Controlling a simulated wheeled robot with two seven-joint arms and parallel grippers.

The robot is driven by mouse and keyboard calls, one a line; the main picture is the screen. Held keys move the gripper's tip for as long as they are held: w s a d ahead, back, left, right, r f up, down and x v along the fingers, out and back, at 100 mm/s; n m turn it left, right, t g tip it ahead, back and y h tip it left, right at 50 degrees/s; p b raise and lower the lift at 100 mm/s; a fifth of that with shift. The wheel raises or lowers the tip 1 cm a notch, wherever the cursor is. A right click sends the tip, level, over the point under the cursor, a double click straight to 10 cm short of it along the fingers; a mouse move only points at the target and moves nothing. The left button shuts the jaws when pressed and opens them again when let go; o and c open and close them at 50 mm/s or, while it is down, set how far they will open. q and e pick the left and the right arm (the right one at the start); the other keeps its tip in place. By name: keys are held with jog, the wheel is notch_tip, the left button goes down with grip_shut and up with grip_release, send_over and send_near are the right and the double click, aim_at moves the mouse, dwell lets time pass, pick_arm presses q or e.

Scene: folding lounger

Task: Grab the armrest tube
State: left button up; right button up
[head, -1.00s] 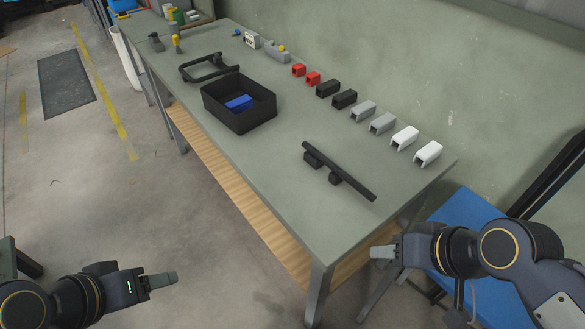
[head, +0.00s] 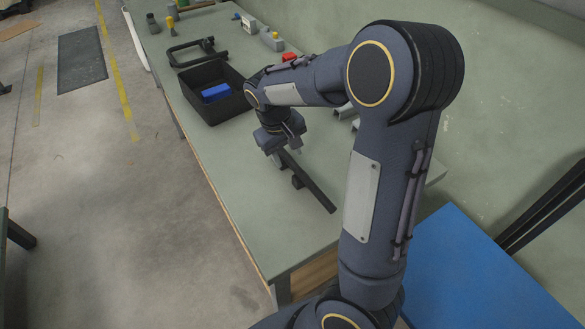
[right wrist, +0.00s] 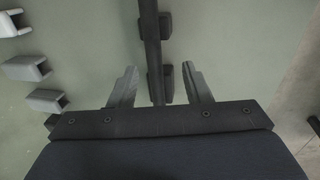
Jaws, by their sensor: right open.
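The armrest tube (head: 311,185), a straight black bar with small black blocks on one side, lies on the green-grey table (head: 240,180). My right gripper (head: 288,152) is above the far end of the tube, pointing down. In the right wrist view, its two fingers (right wrist: 160,85) are apart, with the tube (right wrist: 150,40) running between them and one block close to the right finger. The fingers do not visibly touch the tube, and their height over it is hard to judge. In the head view, my right arm hides part of the table. My left gripper is out of the head view.
A black bin (head: 214,92) with a blue piece (head: 215,92) inside stands left of my right gripper. A black looped frame (head: 192,52) lies behind it. Grey and white brackets (right wrist: 32,68) sit beside the tube, largely hidden by my arm in the head view.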

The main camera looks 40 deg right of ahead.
aim_at(293, 163)
jog(key=f, duration=0.2)
jog(key=d+f, duration=0.1)
jog(key=f, duration=0.1)
jog(key=d+f, duration=0.1)
jog(key=f, duration=0.1)
jog(key=shift+s+f, duration=0.1)
jog(key=shift+f, duration=0.05)
grip_shut()
